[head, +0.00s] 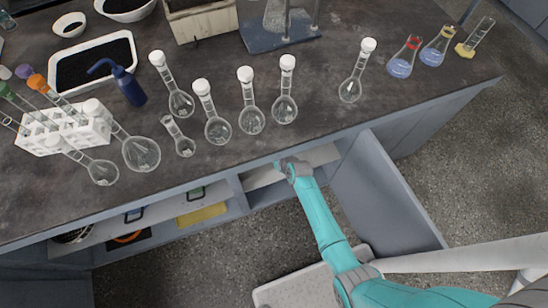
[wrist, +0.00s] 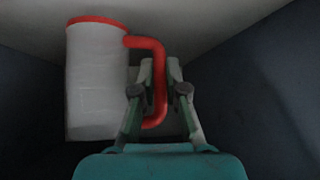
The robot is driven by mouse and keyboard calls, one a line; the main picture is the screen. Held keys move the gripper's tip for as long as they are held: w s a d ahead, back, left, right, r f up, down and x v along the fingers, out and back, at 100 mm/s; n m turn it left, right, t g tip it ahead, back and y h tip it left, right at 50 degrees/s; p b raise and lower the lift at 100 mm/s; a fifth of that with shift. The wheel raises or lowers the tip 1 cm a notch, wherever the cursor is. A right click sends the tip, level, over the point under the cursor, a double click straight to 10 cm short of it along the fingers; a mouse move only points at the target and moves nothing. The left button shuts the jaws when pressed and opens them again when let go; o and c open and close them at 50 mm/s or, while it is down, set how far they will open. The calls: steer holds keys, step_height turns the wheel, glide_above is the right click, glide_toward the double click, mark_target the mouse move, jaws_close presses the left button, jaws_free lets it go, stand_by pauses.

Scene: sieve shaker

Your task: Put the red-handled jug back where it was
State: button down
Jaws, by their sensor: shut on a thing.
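The jug (wrist: 97,85) is white with a red rim and a red handle (wrist: 159,75). It shows upright at the left of the wrist view. My gripper (wrist: 159,68) is shut on the red handle, with a finger on either side of it. In the head view my arm reaches down under the bench top into the cabinet. There the gripper and the jug are hidden by the bench top. I cannot tell whether the jug's base touches the shelf.
In the head view an open cabinet door (head: 385,190) stands to the right of my arm. The bench top (head: 300,150) overhangs the shelves and bears several glass flasks. Dark side walls (wrist: 255,95) flank the gripper closely in the wrist view.

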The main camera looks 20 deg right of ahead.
steer(key=shift+s+f, duration=0.1)
steer(key=shift+f, duration=1.3)
steer(key=shift+f, duration=0.1)
steer(key=c, duration=1.2)
jaws_free()
steer(key=v, duration=1.2)
